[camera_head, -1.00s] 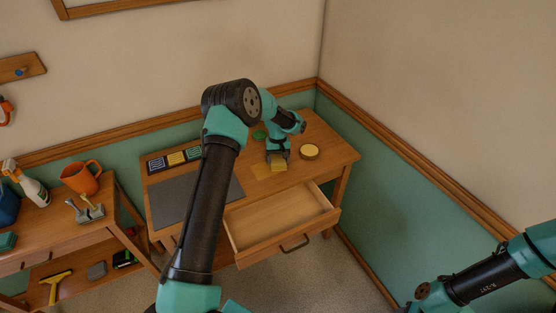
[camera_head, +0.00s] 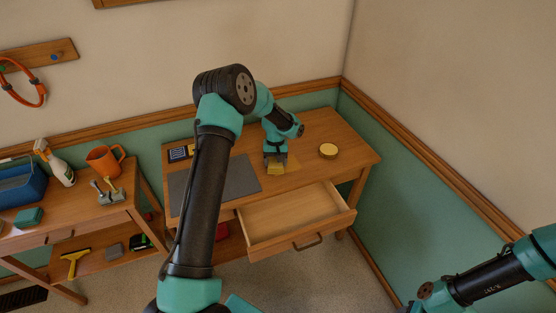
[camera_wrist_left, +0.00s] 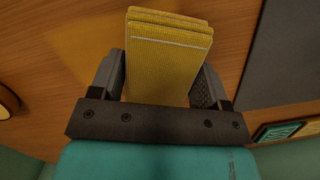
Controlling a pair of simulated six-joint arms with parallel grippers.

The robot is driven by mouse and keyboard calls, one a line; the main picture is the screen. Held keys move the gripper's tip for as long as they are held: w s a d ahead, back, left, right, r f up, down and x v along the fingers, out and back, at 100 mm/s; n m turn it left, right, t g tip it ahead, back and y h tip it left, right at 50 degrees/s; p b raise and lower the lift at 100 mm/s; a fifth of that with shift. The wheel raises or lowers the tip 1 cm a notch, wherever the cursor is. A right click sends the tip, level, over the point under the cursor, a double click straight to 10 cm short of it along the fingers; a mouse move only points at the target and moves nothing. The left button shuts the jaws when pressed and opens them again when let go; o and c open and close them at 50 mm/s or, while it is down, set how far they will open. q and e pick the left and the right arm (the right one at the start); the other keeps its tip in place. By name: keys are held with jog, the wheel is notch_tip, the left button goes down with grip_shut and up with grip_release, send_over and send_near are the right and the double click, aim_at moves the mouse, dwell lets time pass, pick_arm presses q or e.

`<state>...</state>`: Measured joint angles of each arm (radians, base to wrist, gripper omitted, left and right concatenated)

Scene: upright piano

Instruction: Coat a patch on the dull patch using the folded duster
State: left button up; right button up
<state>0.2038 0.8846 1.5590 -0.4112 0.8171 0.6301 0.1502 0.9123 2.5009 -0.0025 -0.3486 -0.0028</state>
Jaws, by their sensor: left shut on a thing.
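My left gripper (camera_head: 276,161) is shut on the folded duster (camera_head: 276,169), a yellow layered cloth pad. It is low over the desk top; I cannot tell whether the duster touches the wood. In the left wrist view the duster (camera_wrist_left: 168,55) sits between both fingers (camera_wrist_left: 160,85). The dull patch (camera_head: 293,164) is a paler yellowish area of the desk, just right of the duster in the head view. In the wrist view the patch (camera_wrist_left: 88,48) shows left of the duster, which hides part of that area. My right gripper is out of view.
A round yellow-topped tin (camera_head: 328,150) stands right of the patch. A grey mat (camera_head: 240,178) lies left of it. The desk's drawer (camera_head: 300,218) is open in front.

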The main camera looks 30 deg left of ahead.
pick_arm(q)
jog(key=shift+s+a, duration=0.75)
jog(key=shift+s, duration=0.2)
jog(key=shift+r, duration=4)
jog(key=shift+d, duration=0.1)
